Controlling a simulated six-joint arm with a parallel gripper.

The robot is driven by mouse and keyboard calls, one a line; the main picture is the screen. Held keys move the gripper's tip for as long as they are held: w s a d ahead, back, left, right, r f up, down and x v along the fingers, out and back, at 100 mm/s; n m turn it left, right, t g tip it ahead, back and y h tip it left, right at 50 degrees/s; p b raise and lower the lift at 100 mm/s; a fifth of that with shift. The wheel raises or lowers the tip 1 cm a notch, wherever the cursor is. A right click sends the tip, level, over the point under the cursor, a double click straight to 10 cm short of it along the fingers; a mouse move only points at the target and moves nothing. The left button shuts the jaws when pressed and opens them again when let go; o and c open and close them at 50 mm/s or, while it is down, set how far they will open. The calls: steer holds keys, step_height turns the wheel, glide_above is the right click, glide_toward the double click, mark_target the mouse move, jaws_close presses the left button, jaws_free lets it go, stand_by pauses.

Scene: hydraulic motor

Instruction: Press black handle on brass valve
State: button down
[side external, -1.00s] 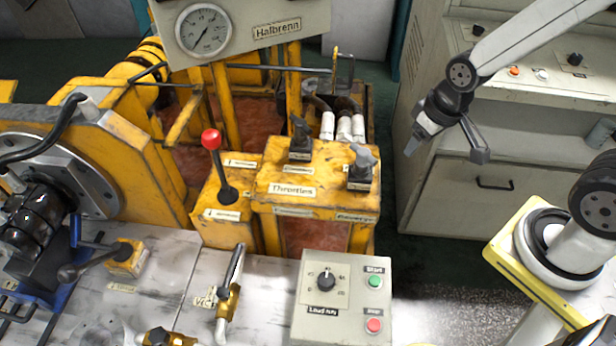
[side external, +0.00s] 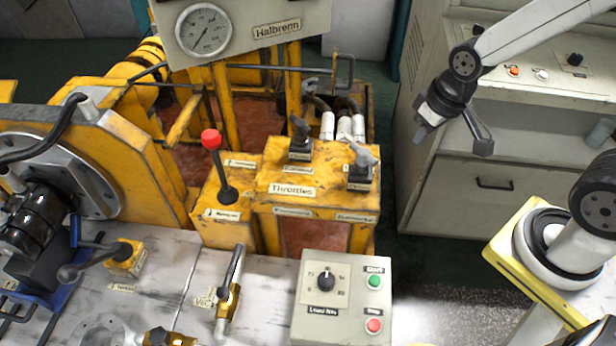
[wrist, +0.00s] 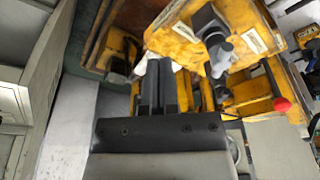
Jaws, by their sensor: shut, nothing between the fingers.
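The brass valve (side external: 228,298) stands on the light worktop at the lower middle of the side view. Its dark lever handle (side external: 236,263) tilts up and slightly right from the brass body. Another brass fitting (side external: 165,338) is cut off by the bottom edge. My gripper (wrist: 158,65) is shut and empty in the wrist view, its two black fingers side by side. In the side view my arm's end hangs at the upper right, in front of the grey cabinet and well apart from the valve. I cannot make out the brass valve in the wrist view.
The control box (side external: 342,300) with a knob and green and red buttons lies right of the valve. Behind it stand the yellow throttle block (side external: 315,190) and a red-knobbed lever (side external: 211,140). A grey cabinet (side external: 480,190) stands at right. Open floor separates it from the throttle block.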

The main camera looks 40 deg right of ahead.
steer(key=w+a+r, duration=0.1)
steer(key=w+a, duration=0.1)
steer(key=w+a+r+n, duration=0.1)
steer(key=w+a+r, duration=0.1)
steer(key=w+a, duration=0.1)
steer(key=w+a+r+n, duration=0.1)
steer(key=w+a+r, duration=0.1)
steer(key=w, duration=0.1)
steer(key=shift+a+y, duration=0.15)
steer(key=shift+y, duration=0.15)
steer(key=w+a+f+n+y, duration=0.1)
steer(key=w+a+n, duration=0.25)
steer(key=a, duration=1.15)
steer(key=w+a+f+n+y, duration=0.1)
steer(key=w+a+n, duration=0.25)
steer(key=a, duration=1.15)
step_height(320, 180, down, 20)
steer(key=shift+w+a+r+m, duration=0.2)
steer(key=shift+w+a+m, duration=0.05)
steer(key=shift+m, duration=0.05)
steer(key=shift+f, duration=0.1)
